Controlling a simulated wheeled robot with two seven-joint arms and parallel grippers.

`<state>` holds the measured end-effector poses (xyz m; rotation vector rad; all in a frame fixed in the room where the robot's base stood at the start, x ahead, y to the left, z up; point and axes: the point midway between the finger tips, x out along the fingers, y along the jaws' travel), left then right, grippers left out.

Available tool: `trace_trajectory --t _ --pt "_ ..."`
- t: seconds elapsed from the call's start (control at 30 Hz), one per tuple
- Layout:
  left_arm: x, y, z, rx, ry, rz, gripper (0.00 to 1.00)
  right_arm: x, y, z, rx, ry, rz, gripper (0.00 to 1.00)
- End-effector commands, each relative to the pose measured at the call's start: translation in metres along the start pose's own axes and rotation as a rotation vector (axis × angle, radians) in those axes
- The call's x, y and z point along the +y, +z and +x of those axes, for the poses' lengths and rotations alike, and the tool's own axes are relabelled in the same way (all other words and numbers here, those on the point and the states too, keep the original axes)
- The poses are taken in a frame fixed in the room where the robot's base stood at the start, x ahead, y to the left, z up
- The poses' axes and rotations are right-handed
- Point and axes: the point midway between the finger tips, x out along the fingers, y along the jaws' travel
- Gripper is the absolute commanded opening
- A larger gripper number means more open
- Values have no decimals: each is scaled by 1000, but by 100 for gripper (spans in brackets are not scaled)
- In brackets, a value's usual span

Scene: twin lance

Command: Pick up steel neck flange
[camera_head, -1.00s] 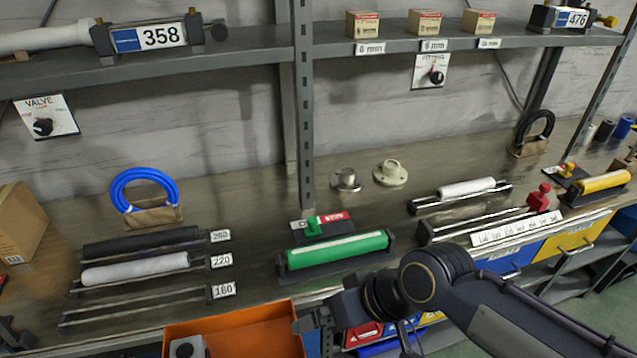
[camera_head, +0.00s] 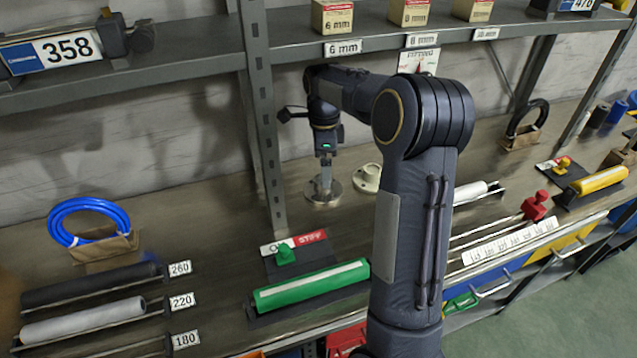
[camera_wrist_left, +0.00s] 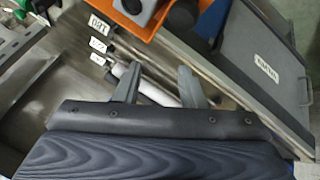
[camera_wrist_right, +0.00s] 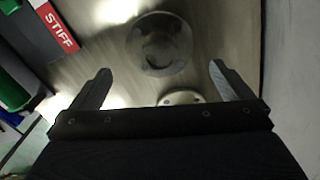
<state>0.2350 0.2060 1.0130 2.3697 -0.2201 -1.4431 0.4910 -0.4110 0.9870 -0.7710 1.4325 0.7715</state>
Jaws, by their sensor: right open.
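The steel neck flange (camera_head: 323,192) stands on the bench at the foot of the shelf post, a round metal disc with a raised neck. My right gripper (camera_head: 325,172) points down over it, and its fingers hide part of the neck. In the right wrist view the flange (camera_wrist_right: 159,43) lies ahead of and between the open fingertips of the right gripper (camera_wrist_right: 160,78). A cream flange (camera_head: 367,178) sits just right of it and partly shows in the right wrist view (camera_wrist_right: 180,98). My left gripper (camera_wrist_left: 158,85) is open and empty in the left wrist view.
The shelf post (camera_head: 262,120) rises close to the left of the steel flange. A green roller (camera_head: 312,285) and the red STIFF label (camera_head: 311,237) lie nearer the front. Small boxes (camera_head: 408,12) stand on the shelf above. The bench behind the blue hose coil (camera_head: 88,220) is clear.

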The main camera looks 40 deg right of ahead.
Motion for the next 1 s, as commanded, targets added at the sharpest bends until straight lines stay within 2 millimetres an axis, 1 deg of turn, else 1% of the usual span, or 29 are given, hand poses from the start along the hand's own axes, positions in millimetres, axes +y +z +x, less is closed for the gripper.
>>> trace_trajectory --t 0.03,0.27,0.4,0.5,0.6,0.8,1.0 --pt "0 0 0 0 0 0 36 0 -1 6 2 4 4 100" --pt "1 -1 -2 0 0 0 36 0 -1 33 1 4 2 100" --pt "2 -2 -5 0 0 0 36 0 -2 55 0 5 0 100" --pt "2 -3 -5 0 0 0 36 -1 -2 66 0 1 -1 100" --pt "2 -3 -5 0 0 0 36 -1 -2 72 -1 1 -1 100" --pt "2 -3 -5 0 0 0 36 -1 -1 72 -1 -1 -2 100" --pt "2 -3 -5 0 0 0 36 -1 -1 71 -2 -1 -2 74"
